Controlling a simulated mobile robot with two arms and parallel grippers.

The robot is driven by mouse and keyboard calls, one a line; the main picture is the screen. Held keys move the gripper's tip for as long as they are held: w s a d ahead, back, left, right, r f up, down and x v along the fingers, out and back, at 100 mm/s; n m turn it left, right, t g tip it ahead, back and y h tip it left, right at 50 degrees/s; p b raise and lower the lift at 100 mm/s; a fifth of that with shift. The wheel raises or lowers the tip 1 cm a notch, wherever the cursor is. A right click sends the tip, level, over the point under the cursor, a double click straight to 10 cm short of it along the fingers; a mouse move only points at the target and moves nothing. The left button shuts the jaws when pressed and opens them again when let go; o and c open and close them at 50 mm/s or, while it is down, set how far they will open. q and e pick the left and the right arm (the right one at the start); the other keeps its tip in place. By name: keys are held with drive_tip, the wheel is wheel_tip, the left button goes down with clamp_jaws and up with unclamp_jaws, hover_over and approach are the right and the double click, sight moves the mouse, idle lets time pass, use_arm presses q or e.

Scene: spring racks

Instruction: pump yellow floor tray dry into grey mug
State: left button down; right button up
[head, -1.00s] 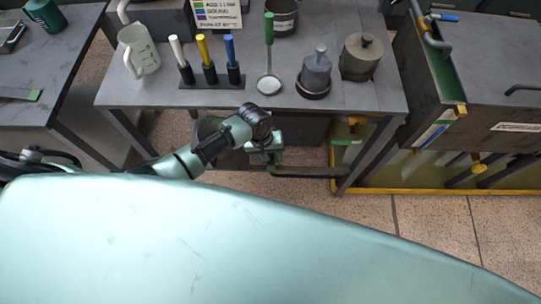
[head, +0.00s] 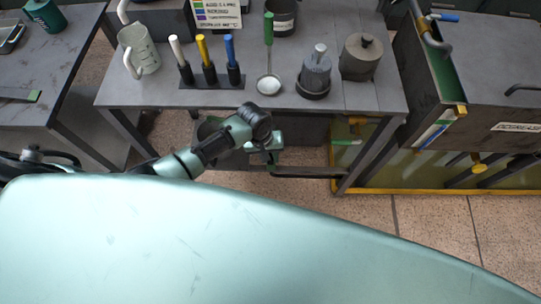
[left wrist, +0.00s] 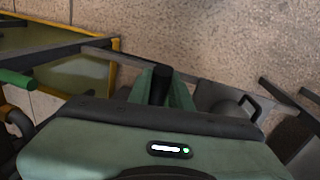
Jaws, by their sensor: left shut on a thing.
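The yellow floor tray (head: 432,192) lies on the tiles at the right, under the bench end and a tank, with murky greenish liquid inside. It also shows at upper left in the left wrist view (left wrist: 118,48). A pale grey mug (head: 146,52) with a handle and markings stands upright on the bench's left end. My left gripper (head: 270,160) is low in front of the bench, left of the tray. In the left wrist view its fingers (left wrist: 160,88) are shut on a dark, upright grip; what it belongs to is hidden. My right gripper is out of view.
On the bench (head: 150,93) stand a rack of coloured handles (head: 210,83), a green-handled ladle (head: 268,85) and lidded grey cylinders (head: 361,57). A dark tank (head: 455,118) stands at the right.

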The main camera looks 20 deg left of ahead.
use_arm(q)
drive_tip(key=shift+s+f, duration=0.1)
idle(0.7)
drive_tip(key=shift+s+d+f+t, duration=0.1)
drive_tip(key=shift+s+f+t, duration=0.2)
drive_tip(key=shift+f+t, duration=0.3)
wheel_tip(320, 180, down, 9)
drive_tip(key=t+y+b, duration=0.2)
drive_tip(key=t+b, duration=0.4)
drive_tip(key=b, duration=0.2)
drive_tip(key=shift+w+m, duration=0.25)
drive_tip(key=shift+m, duration=0.15)
drive_tip(key=shift+t, duration=0.3)
drive_tip(key=c, duration=1.6)
unclamp_jaws()
drive_tip(key=o, duration=0.3)
drive_tip(key=shift+w, duration=0.15)
